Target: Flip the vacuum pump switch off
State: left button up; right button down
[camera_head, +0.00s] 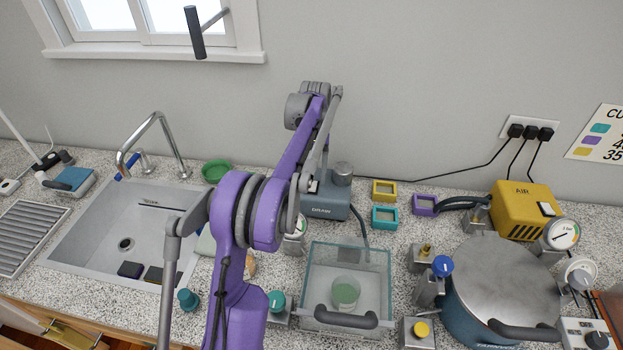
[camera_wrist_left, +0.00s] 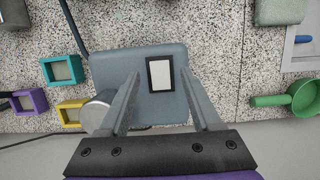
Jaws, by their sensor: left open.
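The vacuum pump (camera_head: 335,205) is a blue-grey box with a grey cylinder on top, standing at the back of the counter behind the clear chamber. In the left wrist view the pump (camera_wrist_left: 110,68) lies under my left gripper (camera_wrist_left: 160,74). Its switch (camera_wrist_left: 160,74) is a pale rocker in a black frame, seen between the two fingers. The fingers are apart and hold nothing. I cannot tell which way the rocker is tilted, nor whether a finger touches it. My right gripper is not in view.
The clear chamber (camera_head: 382,258) with a green-filled cup stands in front of the pump. Small yellow (camera_head: 384,190), teal (camera_head: 384,217) and purple (camera_head: 425,205) frames lie to its right. A green bowl (camera_head: 215,171) and the sink (camera_head: 90,245) are left. A large pot (camera_head: 500,275) stands right.

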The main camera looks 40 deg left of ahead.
aim_at(313, 182)
pick_arm(q)
jog(key=p+v, duration=0.1)
jog(key=v, duration=0.8)
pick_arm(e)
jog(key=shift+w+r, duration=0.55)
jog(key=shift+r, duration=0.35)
